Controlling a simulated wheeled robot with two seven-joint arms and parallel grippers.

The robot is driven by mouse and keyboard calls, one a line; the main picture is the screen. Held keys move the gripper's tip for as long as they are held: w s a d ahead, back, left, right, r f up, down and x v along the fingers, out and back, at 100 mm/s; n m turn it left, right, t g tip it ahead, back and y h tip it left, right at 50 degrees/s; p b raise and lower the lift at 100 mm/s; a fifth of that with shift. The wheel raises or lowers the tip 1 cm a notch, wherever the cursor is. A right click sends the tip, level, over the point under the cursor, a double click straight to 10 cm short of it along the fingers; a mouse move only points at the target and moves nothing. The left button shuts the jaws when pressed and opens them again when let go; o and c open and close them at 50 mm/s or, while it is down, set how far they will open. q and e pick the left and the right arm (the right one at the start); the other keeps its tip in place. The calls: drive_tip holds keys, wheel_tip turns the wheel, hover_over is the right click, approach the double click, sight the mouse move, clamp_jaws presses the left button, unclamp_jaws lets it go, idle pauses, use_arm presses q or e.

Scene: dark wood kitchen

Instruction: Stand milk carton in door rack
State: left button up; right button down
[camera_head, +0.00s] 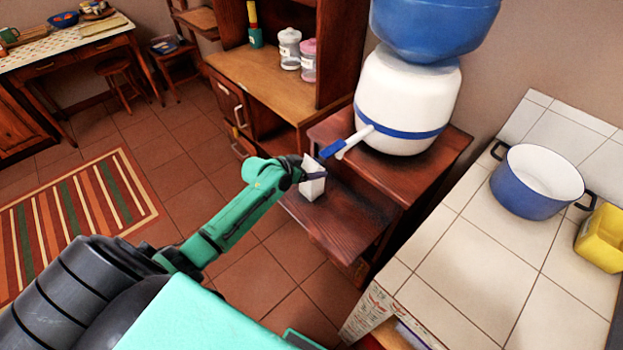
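A small white carton (311,187), which looks like the milk carton, is at the end of my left arm in the middle of the view. My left gripper (306,172) has its dark fingers across the carton and appears shut on it. The carton shows against the lower wooden step, slightly tilted; whether its base touches the step is hard to tell. No fridge or door rack shows in this view. My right gripper is not in view.
A wooden stand (345,222) bears a white water dispenser (395,95) with a blue bottle, its tap close right of the carton. A tiled counter (470,270) at right holds a blue pot (520,202) and a yellow container (603,240). Open floor and a striped rug (75,215) lie left.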

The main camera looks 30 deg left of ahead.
use_arm(q)
drive_tip(key=c, duration=1)
drive_tip(key=shift+w+r, duration=0.1)
clamp_jaws()
